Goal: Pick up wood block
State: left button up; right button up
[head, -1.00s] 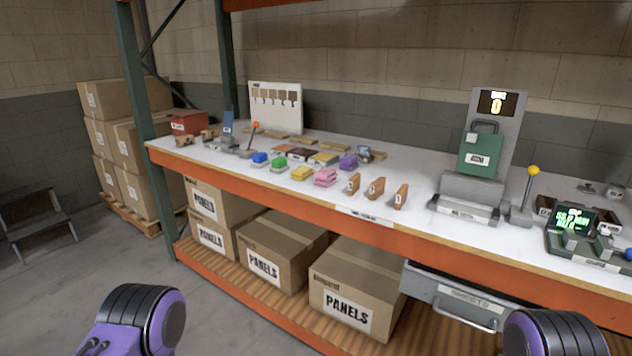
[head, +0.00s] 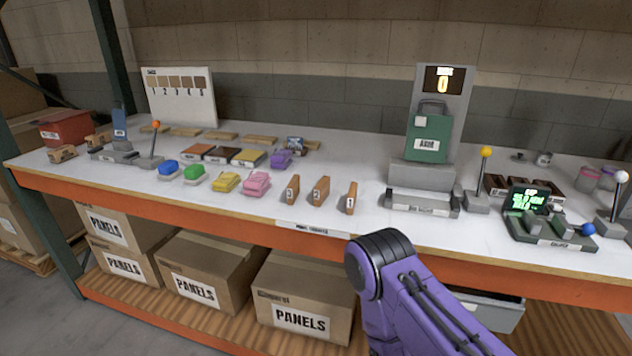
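Several light wood blocks lie in a row at the back of the white bench top, one of them a flat block (head: 260,140) near the middle. Three brown upright wooden pieces with number labels stand near the front edge: a left one (head: 290,190), a middle one (head: 319,191) and a right one (head: 351,197). I cannot tell which of these is the task's wood block. Neither of my grippers shows in the head view.
Colored sponge-like pieces, such as a pink one (head: 256,184), lie left of the numbered pieces. A lever with an orange knob (head: 155,125) stands at left.

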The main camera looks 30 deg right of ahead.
aim_at(321, 190)
jog(key=z, duration=0.5)
jog(key=i, duration=0.6)
jog(key=z, duration=0.7)
